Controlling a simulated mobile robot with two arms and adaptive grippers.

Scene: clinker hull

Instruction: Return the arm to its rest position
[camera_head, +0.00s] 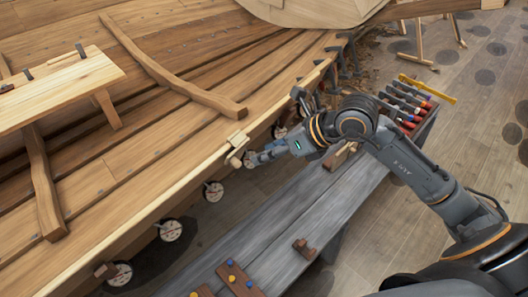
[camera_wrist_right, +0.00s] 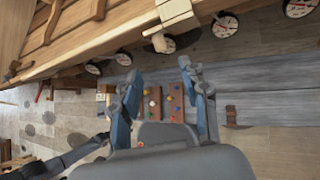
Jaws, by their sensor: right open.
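My right arm (camera_head: 420,175) reaches in from the lower right over the grey bench. Its gripper (camera_head: 256,158) is at the hull's edge, close to a small pale wooden block with a round peg (camera_head: 237,142). In the right wrist view the gripper (camera_wrist_right: 159,74) has its two blue-grey fingers apart with nothing between them. There the wooden block (camera_wrist_right: 175,12) sits on the plank edge beyond the fingertips, with a visible gap.
The hull's plank edge (camera_head: 150,205) runs along the left, with several round discs (camera_head: 213,191) below it. The grey bench (camera_head: 300,215) carries peg boards (camera_head: 240,280), a brown block (camera_head: 304,249) and several tools (camera_head: 405,102) at its far end. Floor (camera_head: 475,140) is open at right.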

